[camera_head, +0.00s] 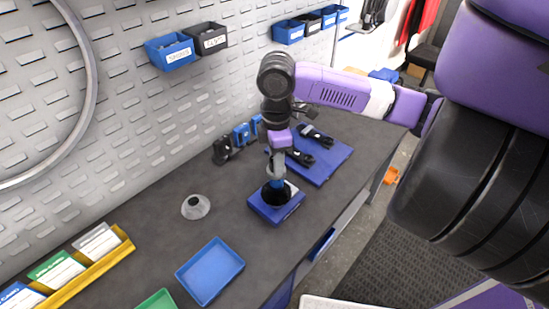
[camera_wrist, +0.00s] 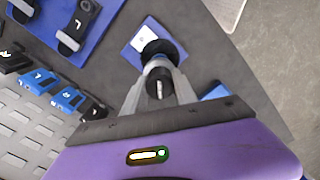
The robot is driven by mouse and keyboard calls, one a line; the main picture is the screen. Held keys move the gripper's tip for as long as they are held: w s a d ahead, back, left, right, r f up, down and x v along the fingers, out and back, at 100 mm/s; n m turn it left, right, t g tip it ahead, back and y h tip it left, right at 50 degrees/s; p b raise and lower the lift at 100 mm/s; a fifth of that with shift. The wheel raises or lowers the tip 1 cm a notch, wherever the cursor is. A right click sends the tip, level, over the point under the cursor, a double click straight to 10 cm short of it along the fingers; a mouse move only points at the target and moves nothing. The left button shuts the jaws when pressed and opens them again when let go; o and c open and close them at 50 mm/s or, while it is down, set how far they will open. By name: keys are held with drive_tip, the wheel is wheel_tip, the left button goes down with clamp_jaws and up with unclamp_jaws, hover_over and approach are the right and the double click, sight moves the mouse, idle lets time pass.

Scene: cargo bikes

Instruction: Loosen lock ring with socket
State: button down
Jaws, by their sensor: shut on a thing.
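My gripper (camera_head: 274,172) points down over the bench and is shut on a dark cylindrical tool, which looks like the socket (camera_wrist: 158,84). In the wrist view both grey fingers (camera_wrist: 158,92) close on its sides. Just beyond the fingers, a black round part (camera_wrist: 160,49) sits over a blue block (camera_wrist: 131,55) with a white patch on top. In the head view the socket stands above or on this blue block (camera_head: 277,215), among dark round parts. The lock ring is not clearly distinguishable, and I cannot tell whether the socket is seated on it.
An empty blue tray (camera_head: 210,270) lies nearer the front. A blue mat (camera_head: 338,160) with black tools lies behind. A yellow card rack (camera_head: 98,268) is at the left. The pegboard wall (camera_head: 125,110) borders the bench.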

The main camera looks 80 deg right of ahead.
sight(277, 182)
drive_tip(key=shift+f, duration=2)
drive_tip(key=shift+f, duration=0.55)
drive_tip(key=c, duration=1.7)
unclamp_jaws()
clamp_jaws()
drive_tip(key=n, duration=0.6)
drive_tip(key=shift+s+f, duration=0.1)
